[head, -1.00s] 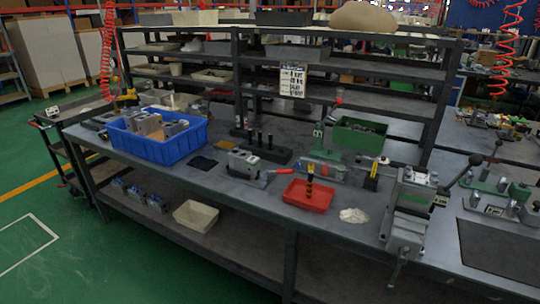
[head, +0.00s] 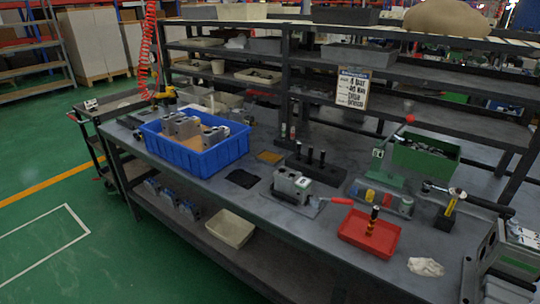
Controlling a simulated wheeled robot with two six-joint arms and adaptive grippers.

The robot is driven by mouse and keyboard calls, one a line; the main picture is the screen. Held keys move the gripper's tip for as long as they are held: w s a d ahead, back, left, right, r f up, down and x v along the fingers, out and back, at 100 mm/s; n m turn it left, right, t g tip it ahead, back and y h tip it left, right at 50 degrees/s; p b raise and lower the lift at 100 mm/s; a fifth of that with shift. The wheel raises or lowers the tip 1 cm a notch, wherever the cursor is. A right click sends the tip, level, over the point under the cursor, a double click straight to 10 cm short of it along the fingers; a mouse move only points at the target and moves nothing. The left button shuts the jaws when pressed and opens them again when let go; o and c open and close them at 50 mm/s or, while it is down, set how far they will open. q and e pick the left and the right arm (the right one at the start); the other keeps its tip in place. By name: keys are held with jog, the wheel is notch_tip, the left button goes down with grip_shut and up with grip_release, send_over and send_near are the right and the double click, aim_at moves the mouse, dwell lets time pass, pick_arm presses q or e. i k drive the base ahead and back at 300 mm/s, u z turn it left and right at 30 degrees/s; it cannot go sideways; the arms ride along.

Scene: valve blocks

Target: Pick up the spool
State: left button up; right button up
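A dark, slim spool with orange-gold bands (head: 374,219) stands upright in the red tray (head: 352,238) on the workbench, at the right of the middle in the head view. Several black, pin-like spools (head: 309,156) stand upright in a dark rack (head: 318,171) farther back. A grey valve block (head: 291,184) sits on a fixture left of the red tray, with a red-handled lever (head: 342,201) reaching toward the tray. Neither of my grippers is in view.
A blue crate (head: 198,158) with grey blocks stands on the left of the bench (head: 230,203). A white cloth (head: 426,267) lies right of the red tray. A green bin (head: 425,156) and a vise (head: 505,275) stand to the right. Open green floor lies at the left front.

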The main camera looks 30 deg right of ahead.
aim_at(323, 152)
jog(key=u, duration=0.05)
jog(key=i, duration=0.9)
jog(key=z, duration=0.35)
